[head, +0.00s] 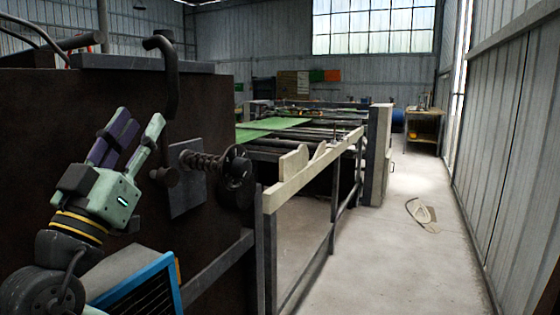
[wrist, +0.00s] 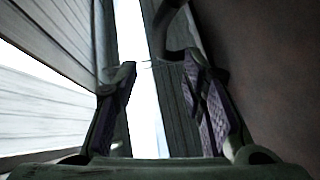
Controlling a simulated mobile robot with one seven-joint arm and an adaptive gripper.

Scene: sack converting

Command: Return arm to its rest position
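My gripper (head: 139,117) is at the left of the head view, raised with its fingers pointing up in front of the dark brown machine panel (head: 205,110). Its pale green body and purple-padded fingers show clearly. In the wrist view my gripper (wrist: 160,68) has its two fingers apart, with nothing between them. It is open and empty. My arm below the gripper runs down out of the lower left of the head view.
A spring-loaded shaft with a black handwheel (head: 236,178) sticks out of the panel, right of my gripper. A bent dark pipe (head: 166,75) is above. A blue-framed box (head: 140,287) is below.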

